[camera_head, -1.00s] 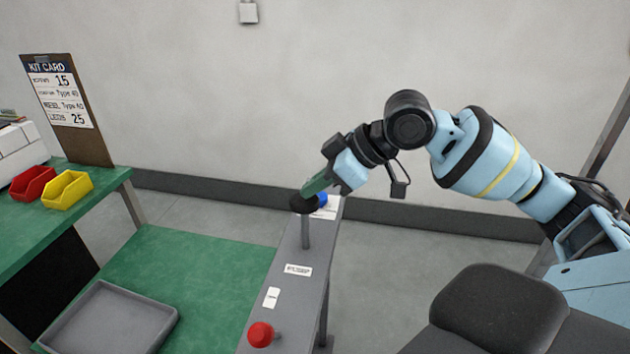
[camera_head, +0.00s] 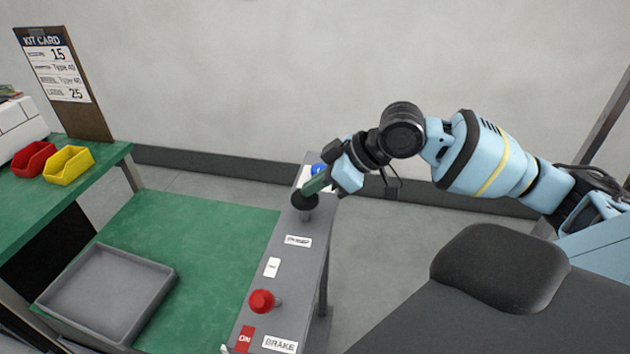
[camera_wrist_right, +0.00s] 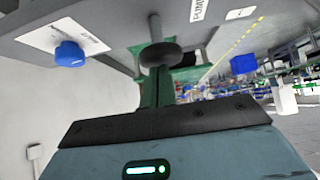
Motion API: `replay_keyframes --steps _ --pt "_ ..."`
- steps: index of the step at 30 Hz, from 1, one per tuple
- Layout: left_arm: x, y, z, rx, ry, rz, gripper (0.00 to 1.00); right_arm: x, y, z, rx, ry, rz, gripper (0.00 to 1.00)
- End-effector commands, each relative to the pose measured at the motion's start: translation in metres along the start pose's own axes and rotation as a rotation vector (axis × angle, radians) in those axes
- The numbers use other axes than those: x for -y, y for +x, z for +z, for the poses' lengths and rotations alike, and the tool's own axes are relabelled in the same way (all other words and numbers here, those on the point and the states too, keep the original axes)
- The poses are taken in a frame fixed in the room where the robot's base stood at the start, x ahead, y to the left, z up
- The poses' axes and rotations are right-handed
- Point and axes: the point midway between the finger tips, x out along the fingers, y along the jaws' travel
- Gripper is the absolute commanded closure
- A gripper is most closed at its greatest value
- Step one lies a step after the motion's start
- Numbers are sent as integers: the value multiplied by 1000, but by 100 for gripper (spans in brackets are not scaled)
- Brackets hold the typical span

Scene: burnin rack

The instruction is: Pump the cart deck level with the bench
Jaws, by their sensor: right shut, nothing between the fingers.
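The cart deck (camera_head: 215,225) is a green surface at lower left, lying below the green bench (camera_head: 95,178). Along its right side runs a grey panel (camera_head: 300,265). On the panel stands a short post with a black round pump knob (camera_head: 304,200). My right gripper (camera_head: 309,191) is shut and empty, its green fingers pointing down onto the knob and seeming to touch its top. In the right wrist view the knob (camera_wrist_right: 160,54) sits just beyond the fingers (camera_wrist_right: 163,88). My left gripper is out of view.
A grey tray (camera_head: 170,277) lies on the deck. The panel also carries a red knob (camera_head: 262,301) by a BRAKE label (camera_head: 280,344) and a blue knob (camera_head: 318,170) near my fingers. Red (camera_head: 33,159) and yellow (camera_head: 69,163) bins stand on the bench.

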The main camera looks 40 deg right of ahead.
Motion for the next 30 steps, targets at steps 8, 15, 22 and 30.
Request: replay_keyframes --steps 8,15,22,30 --pt "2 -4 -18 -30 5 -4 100 4 -8 -4 13 5 -5 100" --pt "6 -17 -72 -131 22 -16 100 11 -43 -31 -10 -1 12 100" --pt "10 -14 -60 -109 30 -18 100 8 -77 -21 8 6 10 100" --pt "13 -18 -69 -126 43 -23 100 9 -118 -24 3 4 10 100"
